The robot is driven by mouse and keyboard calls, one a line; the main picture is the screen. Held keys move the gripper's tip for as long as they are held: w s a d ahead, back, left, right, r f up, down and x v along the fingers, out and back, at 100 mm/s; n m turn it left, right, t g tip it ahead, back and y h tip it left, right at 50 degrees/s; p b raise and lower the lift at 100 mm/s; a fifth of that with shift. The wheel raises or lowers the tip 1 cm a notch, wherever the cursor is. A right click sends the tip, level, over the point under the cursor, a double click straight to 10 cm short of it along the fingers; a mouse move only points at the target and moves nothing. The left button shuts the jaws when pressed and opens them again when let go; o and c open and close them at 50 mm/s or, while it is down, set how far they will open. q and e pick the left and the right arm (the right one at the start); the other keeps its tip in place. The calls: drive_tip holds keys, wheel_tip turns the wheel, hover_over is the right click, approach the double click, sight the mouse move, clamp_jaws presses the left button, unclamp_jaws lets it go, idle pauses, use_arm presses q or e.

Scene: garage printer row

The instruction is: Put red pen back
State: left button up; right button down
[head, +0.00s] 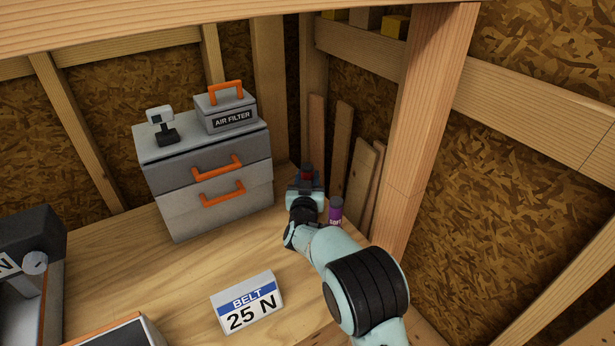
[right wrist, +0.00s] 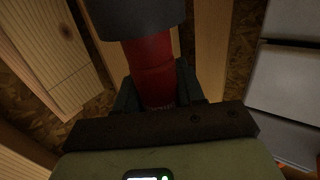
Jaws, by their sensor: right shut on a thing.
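The red pen (right wrist: 150,72) is a thick red cylinder with a dark cap, held between the fingers of my right gripper (right wrist: 158,98) in the right wrist view. In the head view my right gripper (head: 306,180) is at the back corner of the bench, and only a little of the red pen (head: 307,171) shows there. A purple pen (head: 336,210) with lettering that seems to read "SOFT" stands upright just right of my gripper. The spot below the red pen is hidden by my gripper and arm. My left gripper is not in view.
A grey drawer cabinet (head: 207,190) with orange handles stands left of my gripper, with an air filter box (head: 226,112) on top. A sign (head: 247,303) reading "BELT 25 N" stands in front. Planks (head: 360,170) lean behind, and a wooden post (head: 425,130) rises at right.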

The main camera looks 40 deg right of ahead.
drive_tip(key=shift+f, duration=0.3)
drive_tip(key=c, duration=0.6)
unclamp_jaws()
drive_tip(key=v, duration=1.3)
drive_tip(key=shift+a+p, duration=0.15)
drive_tip(key=shift+p, duration=0.15)
drive_tip(key=shift+s, duration=0.1)
